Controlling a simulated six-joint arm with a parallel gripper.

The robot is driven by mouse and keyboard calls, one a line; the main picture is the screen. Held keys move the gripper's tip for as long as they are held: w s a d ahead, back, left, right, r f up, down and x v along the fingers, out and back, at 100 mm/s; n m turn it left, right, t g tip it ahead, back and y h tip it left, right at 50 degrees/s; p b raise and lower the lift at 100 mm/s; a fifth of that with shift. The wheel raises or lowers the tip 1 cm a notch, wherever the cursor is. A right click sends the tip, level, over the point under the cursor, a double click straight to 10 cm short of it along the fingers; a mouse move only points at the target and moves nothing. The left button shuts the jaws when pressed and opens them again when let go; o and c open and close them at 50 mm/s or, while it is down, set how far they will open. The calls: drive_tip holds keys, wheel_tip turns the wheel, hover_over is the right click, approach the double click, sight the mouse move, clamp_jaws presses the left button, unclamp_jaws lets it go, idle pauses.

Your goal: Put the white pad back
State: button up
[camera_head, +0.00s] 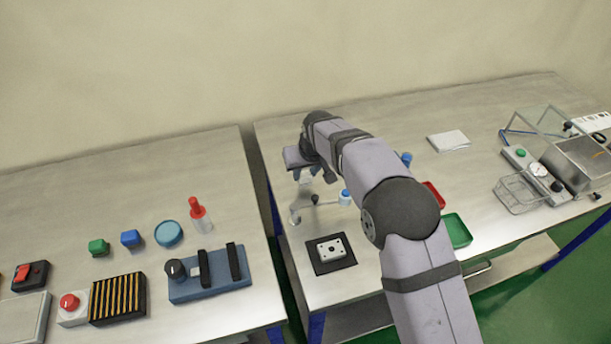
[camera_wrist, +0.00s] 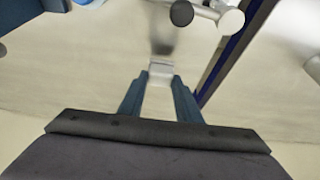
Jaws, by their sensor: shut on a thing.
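My gripper (camera_head: 305,173) is above the table in the head view, near its left edge. Its two blue fingers also show in the wrist view (camera_wrist: 161,78). They are shut on a small pale piece (camera_wrist: 160,68), which looks like the white pad. In the head view only a bit of this piece shows below the fingers. A grey stand (camera_head: 313,200) with a metal arm and round ends is below my gripper. It also shows at the top of the wrist view (camera_wrist: 207,15). The gap between pad and stand is unclear.
A black mat with a white block (camera_head: 331,250) lies in front of the stand. A blue-capped thing (camera_head: 345,197) stands close right of it. Red and green trays (camera_head: 457,231) are partly behind my arm. A white stack (camera_head: 448,141) lies farther back. A gap separates the left table.

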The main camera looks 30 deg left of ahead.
drive_tip(key=shift+f+p, duration=0.3)
drive_tip(key=shift+f, duration=0.95)
drive_tip(key=shift+f, duration=0.1)
drive_tip(key=o, duration=1)
drive_tip(key=shift+r, duration=0.2)
drive_tip(key=b+v, duration=0.3)
drive_tip(key=v, duration=0.9)
drive_tip(key=shift+b, duration=0.3)
drive_tip(key=shift+f, duration=0.1)
